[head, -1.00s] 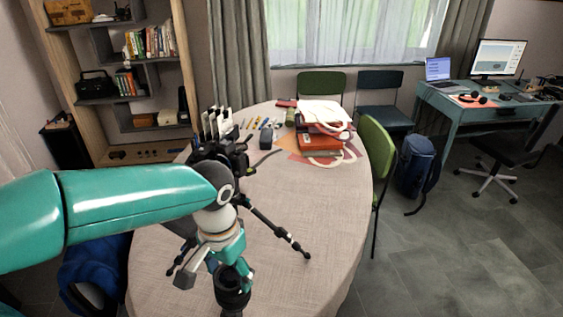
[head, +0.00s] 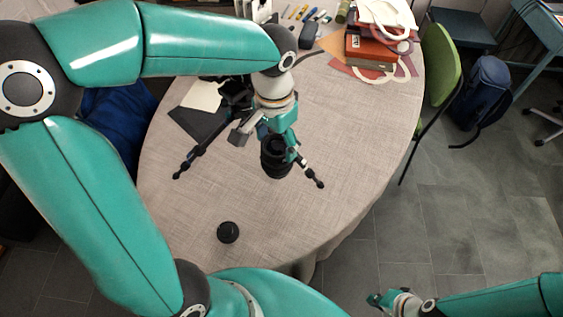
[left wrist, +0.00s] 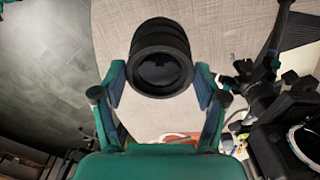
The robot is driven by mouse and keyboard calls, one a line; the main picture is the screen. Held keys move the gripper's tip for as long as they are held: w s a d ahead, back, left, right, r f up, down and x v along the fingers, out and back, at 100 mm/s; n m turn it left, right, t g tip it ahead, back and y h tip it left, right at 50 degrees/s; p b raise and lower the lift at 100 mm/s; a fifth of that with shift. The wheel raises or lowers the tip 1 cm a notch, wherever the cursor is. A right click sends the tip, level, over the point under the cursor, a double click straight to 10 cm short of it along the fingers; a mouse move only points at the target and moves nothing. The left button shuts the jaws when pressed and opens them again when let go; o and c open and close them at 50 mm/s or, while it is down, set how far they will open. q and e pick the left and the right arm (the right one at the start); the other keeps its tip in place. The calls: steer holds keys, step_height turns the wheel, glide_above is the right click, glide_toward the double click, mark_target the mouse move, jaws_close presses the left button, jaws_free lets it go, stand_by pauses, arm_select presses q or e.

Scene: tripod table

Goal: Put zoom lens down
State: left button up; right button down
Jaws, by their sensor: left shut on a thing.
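The zoom lens (head: 275,157) is a black ribbed cylinder held in my left gripper (head: 277,140) over the table (head: 340,110), between two spread tripod legs. In the left wrist view, the lens (left wrist: 160,60) sits between the two fingers of the gripper (left wrist: 160,82), with its dark round end towards the camera. I cannot tell how high it is above the cloth. My right gripper (head: 382,300) is low at the right, away from the table; its fingers are too small to read.
The black tripod (head: 198,152) stands behind the lens, partly hidden by my left arm. A small black disc (head: 228,232) lies near the table's front edge. A red box (head: 370,48) and pale bag (head: 388,14) are at the back right. The cloth right of the lens is clear.

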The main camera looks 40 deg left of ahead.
arm_select(q)
step_height(320, 180, down, 18)
steer(key=shift+w+f+b, duration=0.1)
steer(key=shift+f+b, duration=0.1)
steer(key=shift+b, duration=0.15)
steer(key=shift+c, duration=0.6)
steer(key=o, duration=1.3)
steer(key=shift+o, duration=0.2)
step_height(320, 180, up, 11)
steer(key=shift+f, duration=0.2)
steer(key=shift+r, duration=0.75)
